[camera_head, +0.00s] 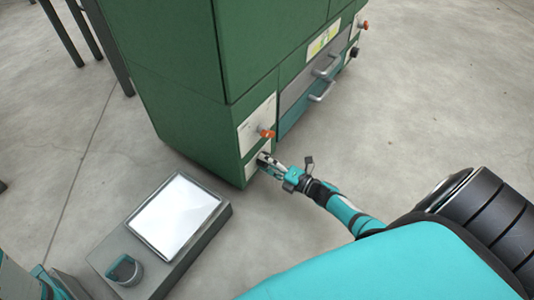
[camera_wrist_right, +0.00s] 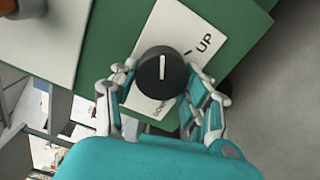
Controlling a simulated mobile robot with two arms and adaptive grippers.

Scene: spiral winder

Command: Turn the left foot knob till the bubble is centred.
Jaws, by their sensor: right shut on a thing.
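The left foot knob (camera_wrist_right: 162,72) is black and round with a white line on its face, in the right wrist view. It sits on a white plate (camera_wrist_right: 190,30) marked UP and DOWN, low on the green cabinet (camera_head: 190,80). My right gripper (camera_wrist_right: 160,100) has its fingers on both sides of the knob and is shut on it. In the head view my right gripper (camera_head: 268,160) covers most of the knob. A small yellow-green patch (camera_head: 323,40) shows on the cabinet front; I cannot make out a bubble there.
An orange knob (camera_head: 267,133) sits just above my right gripper. Another orange knob (camera_head: 365,25) and a black knob (camera_head: 354,52) are at the cabinet's far end. Drawer handles (camera_head: 322,93) stick out between. A grey box (camera_head: 165,270) with a white panel stands lower left.

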